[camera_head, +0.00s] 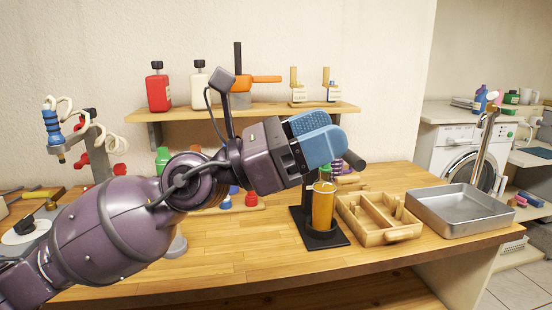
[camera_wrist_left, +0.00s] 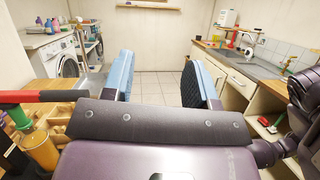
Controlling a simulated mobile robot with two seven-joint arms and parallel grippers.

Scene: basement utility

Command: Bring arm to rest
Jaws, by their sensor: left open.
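My left arm comes in from the left in the head view and reaches over the wooden workbench (camera_head: 230,265). My left gripper (camera_head: 335,143) has blue padded fingers and is held above the bench, in front of the shelf. In the left wrist view its two fingers (camera_wrist_left: 160,80) stand apart with nothing between them, so it is open and empty. My right gripper does not show in the head view; a purple arm part of mine appears at the right edge of the left wrist view.
Below and beside the gripper are an orange cylinder (camera_head: 322,207) on a black stand (camera_head: 320,238), a wooden divided tray (camera_head: 404,234) and a metal tray (camera_head: 462,226). A wall shelf (camera_head: 250,108) holds bottles. A washing machine (camera_head: 466,152) stands at the right. The front bench is clear.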

